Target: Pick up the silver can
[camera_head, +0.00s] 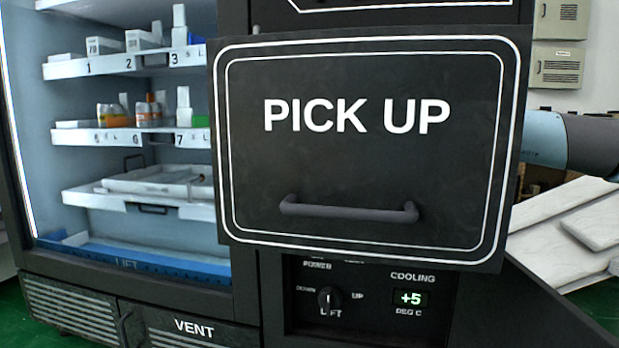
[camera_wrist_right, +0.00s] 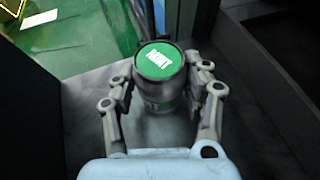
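The silver can (camera_wrist_right: 162,88) shows in the right wrist view. It has a green top with white lettering and a silver-grey body. It stands upright on a dark grey surface. My right gripper (camera_wrist_right: 160,82) has one finger on each side of the can. Both fingers look pressed against its sides, just below the rim. The can's lower body is partly hidden. In the head view neither the can nor a gripper shows; a large black panel marked PICK UP (camera_head: 345,165) fills the middle. My left gripper is in neither view.
The panel has a dark bar handle (camera_head: 348,209). To its left, a vending cabinet holds shelves (camera_head: 120,137) of small boxes and bottles. A control panel with a lift knob (camera_head: 329,299) and cooling display sits below. Dark walls flank the can in the wrist view.

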